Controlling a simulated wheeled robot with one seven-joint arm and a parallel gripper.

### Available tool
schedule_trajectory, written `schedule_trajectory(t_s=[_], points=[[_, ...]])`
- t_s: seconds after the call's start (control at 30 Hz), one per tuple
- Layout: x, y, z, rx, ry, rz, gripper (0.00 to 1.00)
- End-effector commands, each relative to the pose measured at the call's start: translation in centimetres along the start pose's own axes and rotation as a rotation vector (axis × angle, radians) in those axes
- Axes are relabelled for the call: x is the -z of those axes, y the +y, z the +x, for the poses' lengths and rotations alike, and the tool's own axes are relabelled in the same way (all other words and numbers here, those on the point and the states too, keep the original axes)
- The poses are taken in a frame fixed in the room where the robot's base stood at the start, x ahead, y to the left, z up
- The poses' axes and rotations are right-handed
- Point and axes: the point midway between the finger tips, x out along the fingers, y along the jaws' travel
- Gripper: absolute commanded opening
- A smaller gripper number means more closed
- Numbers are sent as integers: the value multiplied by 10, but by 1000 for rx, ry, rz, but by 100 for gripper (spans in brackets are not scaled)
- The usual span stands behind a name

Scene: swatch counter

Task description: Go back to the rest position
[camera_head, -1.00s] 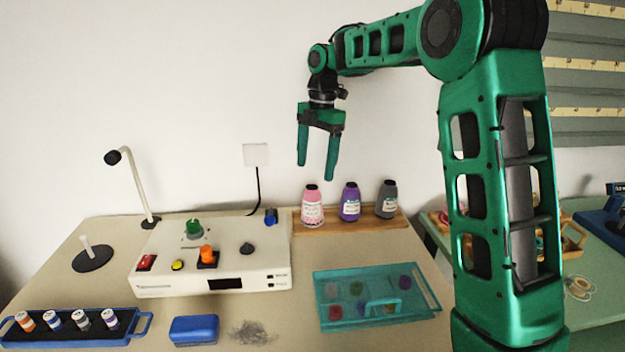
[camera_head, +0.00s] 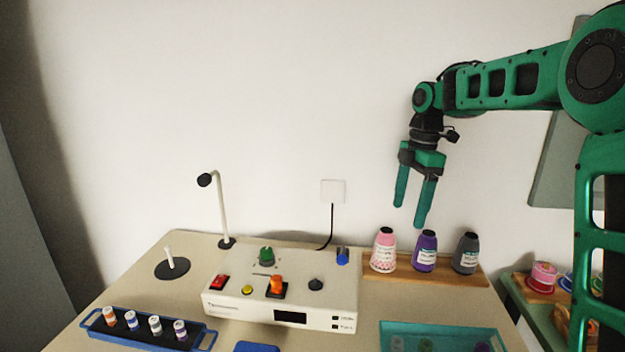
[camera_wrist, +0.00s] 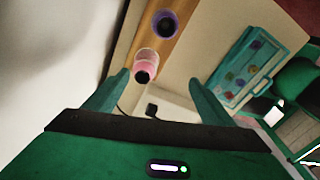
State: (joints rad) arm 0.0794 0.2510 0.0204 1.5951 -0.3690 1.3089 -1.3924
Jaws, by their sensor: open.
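My green gripper (camera_head: 414,203) hangs in the air above the back of the counter, in front of the white wall. Its two fingers point down, apart, with nothing between them. The fingertips are above the thread cones at the back right, not touching them. In the wrist view my gripper (camera_wrist: 150,92) also shows its fingers spread, with a pink cone (camera_wrist: 146,62) and a purple cone (camera_wrist: 165,24) beyond them. In the head view the pink cone (camera_head: 384,252), purple cone (camera_head: 426,252) and grey cone (camera_head: 466,254) stand upright on a wooden board (camera_head: 400,277).
A white control box (camera_head: 245,301) with coloured knobs sits mid-counter. A lamp (camera_head: 221,205) and a black-based post (camera_head: 172,266) stand at left. A blue rack (camera_head: 137,337) of small spools is at front left, a teal tray (camera_head: 445,330) at front right. The wall socket (camera_head: 333,191) has a cord.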

Motion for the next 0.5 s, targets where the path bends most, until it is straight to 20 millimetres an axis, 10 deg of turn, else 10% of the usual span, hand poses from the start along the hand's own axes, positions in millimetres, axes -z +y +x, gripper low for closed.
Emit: schedule_trajectory(t_s=[0.5], points=[[-84,-226,23,-72,-32,1332,77]])
